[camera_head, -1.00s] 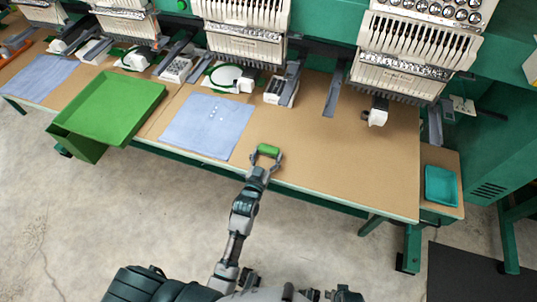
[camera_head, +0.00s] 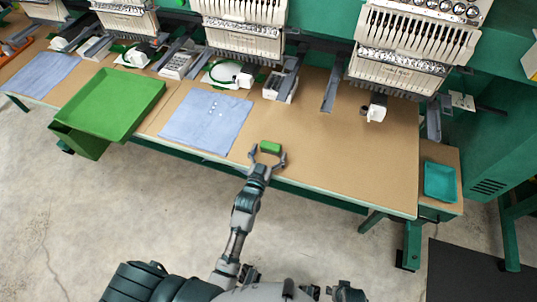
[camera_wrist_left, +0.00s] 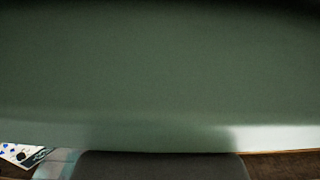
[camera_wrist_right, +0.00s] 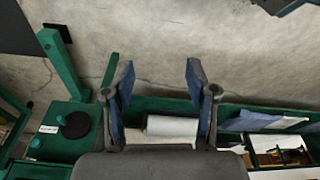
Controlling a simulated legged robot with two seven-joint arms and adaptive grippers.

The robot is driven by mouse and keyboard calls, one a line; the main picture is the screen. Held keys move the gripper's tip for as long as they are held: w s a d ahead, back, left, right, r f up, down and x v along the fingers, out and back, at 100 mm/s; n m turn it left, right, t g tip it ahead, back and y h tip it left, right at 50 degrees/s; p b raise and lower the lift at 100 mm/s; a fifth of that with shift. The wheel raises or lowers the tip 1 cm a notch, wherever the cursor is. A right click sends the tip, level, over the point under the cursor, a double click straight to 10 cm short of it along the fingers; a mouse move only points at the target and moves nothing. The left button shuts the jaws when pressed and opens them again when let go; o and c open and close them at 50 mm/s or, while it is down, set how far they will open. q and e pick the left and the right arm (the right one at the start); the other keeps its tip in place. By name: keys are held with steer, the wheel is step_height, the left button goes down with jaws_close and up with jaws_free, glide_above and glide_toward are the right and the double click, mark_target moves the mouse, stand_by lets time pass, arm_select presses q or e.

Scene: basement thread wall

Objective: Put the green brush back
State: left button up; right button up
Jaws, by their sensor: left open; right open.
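The green brush (camera_head: 270,147) lies on the brown tabletop near its front edge, right of the blue cloth, in the head view. My left gripper (camera_head: 267,157) is open at the front of the brush. Its fingers are spread and the brush sits at or just beyond the tips; I cannot tell whether they touch it. The left wrist view is filled by a blurred dark green surface, and the brush is not identifiable there. My right gripper (camera_wrist_right: 158,75) is open and empty in the right wrist view, above the concrete floor.
A large green tray (camera_head: 108,105) stands at the left front edge. A teal tray (camera_head: 440,184) sits on a side shelf at right. Embroidery heads (camera_head: 400,75) line the back. The brown tabletop (camera_head: 345,160) right of the brush is clear.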

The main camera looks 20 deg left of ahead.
arm_select(q)
steer(key=shift+s+f, duration=0.1)
steer(key=shift+f, duration=0.25)
steer(key=s+p, duration=0.1)
steer(key=s, duration=1)
steer(key=s+f+m+g, duration=0.1)
steer(key=s+f+g, duration=0.4)
steer(key=f, duration=0.5)
steer(key=s+f+g, duration=0.4)
steer(key=f, duration=0.6)
steer(key=s+a+f+g, duration=0.2)
steer(key=s+f+g, duration=0.1)
steer(key=s+f, duration=0.2)
steer(key=s+a+f+g, duration=0.3)
steer(key=s+f, duration=0.3)
steer(key=s, duration=0.3)
steer(key=shift+s+m+g, duration=0.3)
steer(key=shift+s+g, duration=0.05)
steer(key=shift+g, duration=0.25)
arm_select(e)
steer(key=f, duration=0.3)
steer(key=shift+s+a+f, duration=0.15)
steer(key=shift+s+f, duration=0.1)
steer(key=shift+f, duration=0.1)
